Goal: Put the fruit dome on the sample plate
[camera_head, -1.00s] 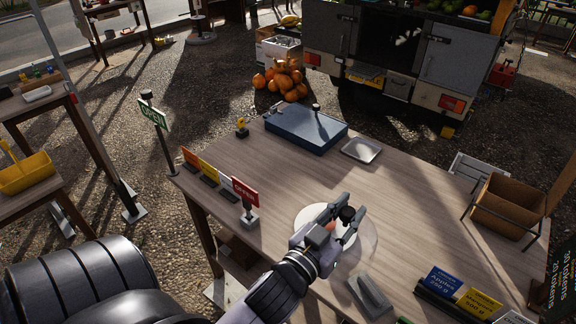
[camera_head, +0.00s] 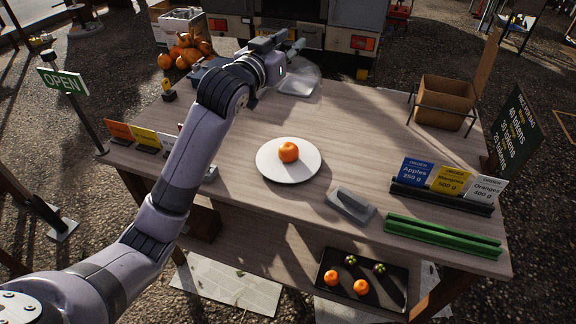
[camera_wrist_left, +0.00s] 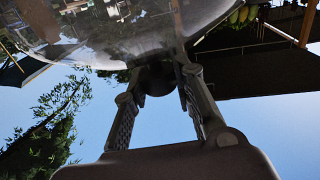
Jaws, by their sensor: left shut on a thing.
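The sample plate (camera_head: 268,172) is a white round plate in the middle of the wooden table, with an orange fruit (camera_head: 289,152) on it, uncovered. The clear fruit dome (camera_head: 303,84) shows faintly at the table's far side. My left gripper (camera_head: 292,48) is shut on the dome's dark knob, well behind the plate. In the left wrist view, the fingers (camera_wrist_left: 162,98) close around the dark knob (camera_wrist_left: 157,79), with the clear dome (camera_wrist_left: 130,35) spreading beyond it. I cannot tell whether the dome touches anything below it. My right gripper is out of view.
A grey scoop-like object (camera_head: 350,206) lies right of the plate. Price cards (camera_head: 450,180) and a green rail (camera_head: 443,236) line the right front. A brown crate (camera_head: 445,102) stands at the right. A lower tray (camera_head: 345,293) holds fruit. The table right of the plate's back is clear.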

